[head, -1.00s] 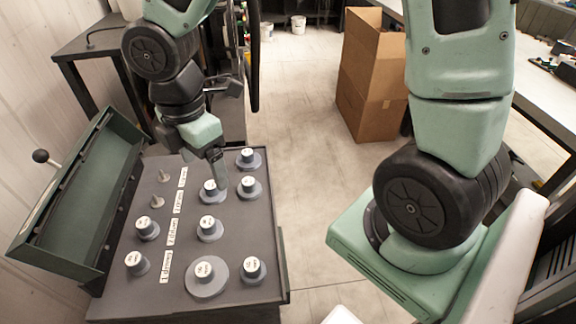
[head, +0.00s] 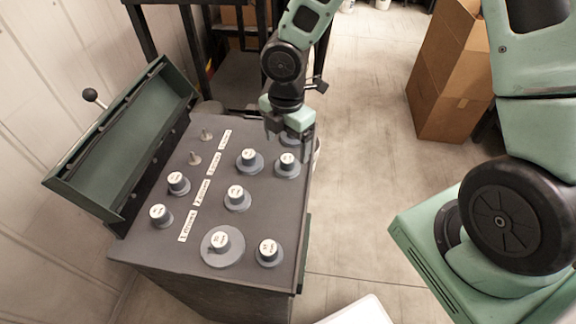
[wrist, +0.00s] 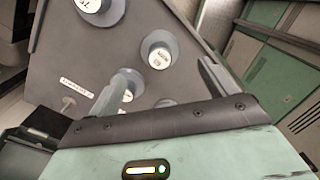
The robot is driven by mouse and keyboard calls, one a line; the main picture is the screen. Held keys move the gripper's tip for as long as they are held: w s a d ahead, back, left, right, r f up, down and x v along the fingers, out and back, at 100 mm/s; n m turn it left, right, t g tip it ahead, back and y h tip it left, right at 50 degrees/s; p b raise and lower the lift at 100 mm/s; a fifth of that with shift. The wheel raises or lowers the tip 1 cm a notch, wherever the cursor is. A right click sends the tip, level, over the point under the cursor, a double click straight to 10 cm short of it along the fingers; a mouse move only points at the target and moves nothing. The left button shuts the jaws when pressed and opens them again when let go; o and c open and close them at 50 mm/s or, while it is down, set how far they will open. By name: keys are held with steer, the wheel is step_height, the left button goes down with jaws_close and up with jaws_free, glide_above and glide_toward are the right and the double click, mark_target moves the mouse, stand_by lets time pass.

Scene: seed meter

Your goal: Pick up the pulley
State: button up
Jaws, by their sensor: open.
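Several grey pulleys with round white-labelled tops stand on the dark top of a cabinet (head: 160,240); I cannot tell which one the task means. One pulley (wrist: 159,50) shows beyond and between the fingertips, and another (wrist: 100,8) at the top edge.
A raised green lid (head: 120,145) with a black knob lines the cabinet's left side. Two small pegs (head: 194,158) and white label strips (head: 202,192) are on the top. A large pulley (head: 222,246) stands near the front. A cardboard box (head: 445,80) stands on the floor behind.

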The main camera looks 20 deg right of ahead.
mark_target(287, 158)
steer(key=shift+d+f, duration=0.1)
steer(key=shift+f, duration=3.1)
steer(key=c, duration=1.1)
